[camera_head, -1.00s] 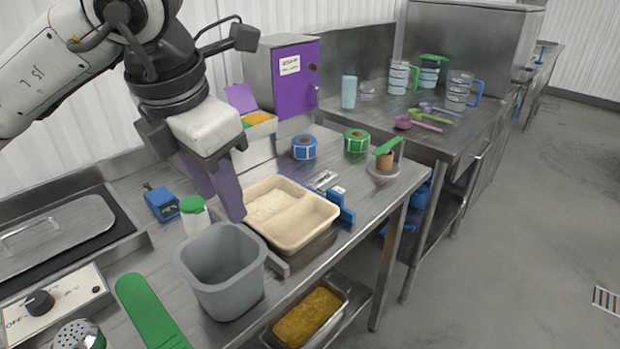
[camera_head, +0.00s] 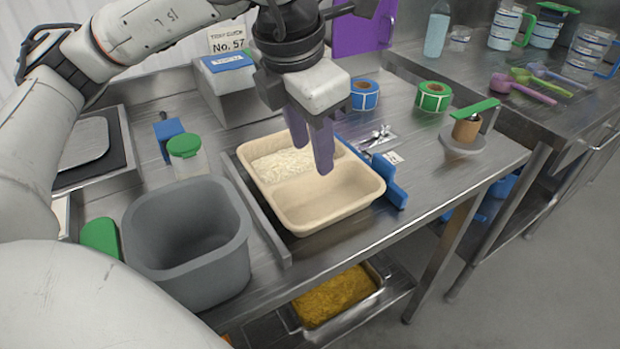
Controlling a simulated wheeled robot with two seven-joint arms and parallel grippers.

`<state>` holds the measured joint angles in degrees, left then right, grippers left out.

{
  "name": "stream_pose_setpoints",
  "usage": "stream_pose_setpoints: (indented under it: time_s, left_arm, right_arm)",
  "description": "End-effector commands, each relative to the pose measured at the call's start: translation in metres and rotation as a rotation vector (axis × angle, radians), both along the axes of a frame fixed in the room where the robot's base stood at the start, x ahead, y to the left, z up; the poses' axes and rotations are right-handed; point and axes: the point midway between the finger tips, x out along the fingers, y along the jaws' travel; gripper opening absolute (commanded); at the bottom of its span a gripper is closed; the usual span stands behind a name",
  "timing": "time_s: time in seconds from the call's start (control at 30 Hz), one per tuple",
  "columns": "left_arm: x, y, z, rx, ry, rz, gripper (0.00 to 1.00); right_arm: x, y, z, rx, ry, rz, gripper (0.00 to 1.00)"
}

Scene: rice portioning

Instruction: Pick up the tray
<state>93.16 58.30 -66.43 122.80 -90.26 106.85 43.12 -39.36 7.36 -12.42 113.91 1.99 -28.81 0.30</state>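The tray (camera_head: 318,221) is a beige two-compartment tray on the steel counter, in the middle of the head view. White rice (camera_head: 283,165) lies in its far-left compartment. The nearer compartment looks empty. My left gripper (camera_head: 311,160) points down over the tray, its purple fingers in front of the far rim and partly hiding it. The fingertips look apart, with nothing between them. I cannot tell their exact height over the tray. My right gripper is not in view.
A grey bin (camera_head: 190,240) stands left of the tray, with a metal rail (camera_head: 262,222) between them. A green-lidded jar (camera_head: 187,157) is behind the bin. A blue bracket (camera_head: 388,183) stands close at the tray's right. Label rolls (camera_head: 433,96) and a stamp stand (camera_head: 465,140) are farther right.

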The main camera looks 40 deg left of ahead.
Motion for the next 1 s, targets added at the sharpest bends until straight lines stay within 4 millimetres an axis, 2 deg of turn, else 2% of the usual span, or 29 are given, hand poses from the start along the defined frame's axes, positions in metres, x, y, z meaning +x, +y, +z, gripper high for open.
stream_pose_setpoints:
  time_s: [0.23, 0.5, 0.8, 0.87, 1.0]
  left_arm:
    - [0.005, 0.004, -0.020, 0.000, 0.002, 0.001, 0.39]
    - [0.013, 0.011, -0.057, 0.000, 0.002, -0.001, 0.39]
    - [0.016, 0.011, -0.062, -0.001, 0.000, -0.001, 0.39]
    - [0.015, 0.011, -0.062, -0.001, 0.000, -0.001, 0.31]
    - [0.015, 0.011, -0.062, -0.001, 0.000, -0.001, 0.07]
  right_arm:
    - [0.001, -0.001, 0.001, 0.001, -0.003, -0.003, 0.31]
    - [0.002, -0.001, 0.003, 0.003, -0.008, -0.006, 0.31]
    - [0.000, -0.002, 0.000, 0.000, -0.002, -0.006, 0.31]
    - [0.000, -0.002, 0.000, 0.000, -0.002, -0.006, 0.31]
    - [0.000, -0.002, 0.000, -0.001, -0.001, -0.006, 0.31]
